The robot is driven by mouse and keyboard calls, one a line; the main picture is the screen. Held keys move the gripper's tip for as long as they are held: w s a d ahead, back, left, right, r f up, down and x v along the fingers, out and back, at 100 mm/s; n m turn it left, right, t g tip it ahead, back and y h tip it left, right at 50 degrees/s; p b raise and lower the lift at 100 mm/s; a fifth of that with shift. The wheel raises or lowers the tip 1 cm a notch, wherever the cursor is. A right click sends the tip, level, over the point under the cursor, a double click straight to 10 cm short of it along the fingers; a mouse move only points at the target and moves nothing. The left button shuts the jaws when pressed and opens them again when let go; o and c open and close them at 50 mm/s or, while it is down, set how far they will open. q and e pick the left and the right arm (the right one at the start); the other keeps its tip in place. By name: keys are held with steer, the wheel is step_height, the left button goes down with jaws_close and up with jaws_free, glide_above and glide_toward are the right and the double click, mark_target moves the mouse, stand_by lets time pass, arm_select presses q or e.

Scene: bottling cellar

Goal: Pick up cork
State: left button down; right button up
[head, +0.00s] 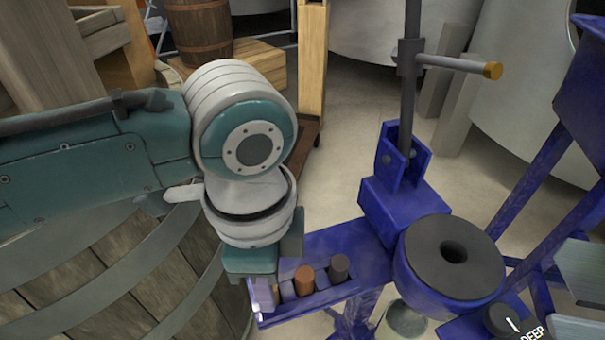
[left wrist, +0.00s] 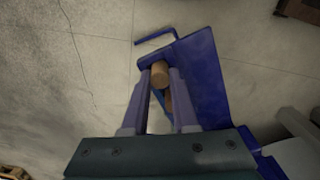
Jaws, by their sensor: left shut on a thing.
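My left gripper (head: 275,296) points down at the left end of a narrow blue tray (head: 356,243). It is shut on a tan cork (left wrist: 160,72), which shows between its fingertips in the left wrist view. In the head view the gripper mostly hides this cork. A reddish-brown cork (head: 304,281) and a dark grey cork (head: 339,268) stand in a row to its right in the tray. I cannot tell whether the held cork still touches the tray. My right gripper is not in view.
Right of the tray stands a blue corking machine with a dark ring (head: 476,262), an upright post and a lever (head: 460,66). A knob marked DEEP (head: 502,320) is at the lower right. A large wooden barrel (head: 125,270) is under my left arm.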

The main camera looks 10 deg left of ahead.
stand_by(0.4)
arm_select(q)
step_height(320, 180, up, 20)
steer(key=p, duration=0.5)
steer(key=shift+p, duration=0.35)
stand_by(0.4)
